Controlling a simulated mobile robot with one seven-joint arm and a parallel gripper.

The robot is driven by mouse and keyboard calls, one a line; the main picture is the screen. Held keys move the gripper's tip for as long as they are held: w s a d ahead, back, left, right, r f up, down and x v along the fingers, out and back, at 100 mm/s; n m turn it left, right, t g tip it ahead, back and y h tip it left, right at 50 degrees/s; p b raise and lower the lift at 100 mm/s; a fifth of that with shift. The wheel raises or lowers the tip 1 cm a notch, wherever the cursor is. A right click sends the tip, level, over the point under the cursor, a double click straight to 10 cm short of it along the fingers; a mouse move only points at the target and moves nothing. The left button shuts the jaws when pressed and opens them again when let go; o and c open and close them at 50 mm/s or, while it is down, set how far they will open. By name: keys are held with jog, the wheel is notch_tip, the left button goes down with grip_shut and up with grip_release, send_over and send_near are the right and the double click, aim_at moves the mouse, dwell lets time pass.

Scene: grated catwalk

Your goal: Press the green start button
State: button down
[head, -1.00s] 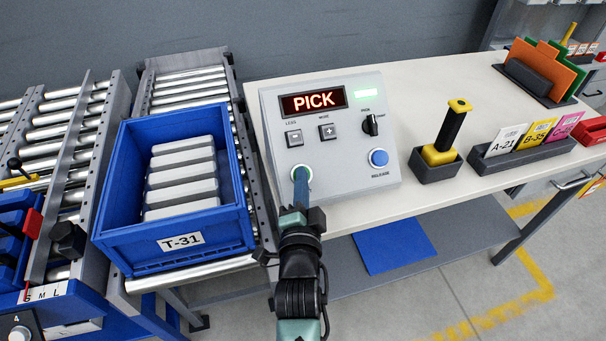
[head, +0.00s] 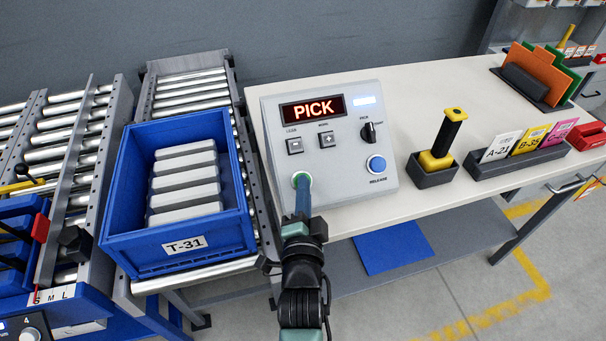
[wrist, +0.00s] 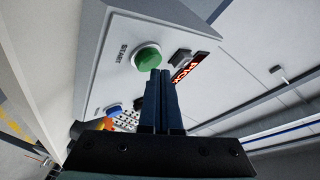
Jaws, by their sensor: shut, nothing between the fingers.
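The green start button (head: 301,177) is on the lower left of the grey control box, partly hidden behind my fingers in the head view. In the wrist view the green button (wrist: 147,57) shows as a round domed cap beside the word START. My gripper (head: 302,188) is shut and empty, its fingers pointing at the button. In the wrist view the tips of my gripper (wrist: 160,72) overlap the button's lower edge. I cannot tell whether they touch it. The control box (head: 345,180) has a display reading PICK (head: 313,107) and a lit pale-blue lamp (head: 367,100).
A blue RELEASE button (head: 376,164) and a black knob (head: 368,132) are on the box. A blue tote (head: 185,262) labelled T-31 stands left on rollers. A yellow-and-black handled tool (head: 445,135) stands right. The table (head: 420,90) behind is clear.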

jog(key=shift+s+d+r, duration=0.1)
jog(key=shift+s+r, duration=0.05)
jog(key=shift+r, duration=0.1)
jog(key=shift+s+d+r+p, duration=0.3)
jog(key=shift+s+r+p, duration=0.6)
jog(key=shift+p, duration=0.3)
jog(key=shift+s+d+r+p, duration=0.25)
jog(key=shift+s+r+p, duration=0.6)
jog(key=shift+p, duration=0.35)
jog(key=shift+w, duration=0.1)
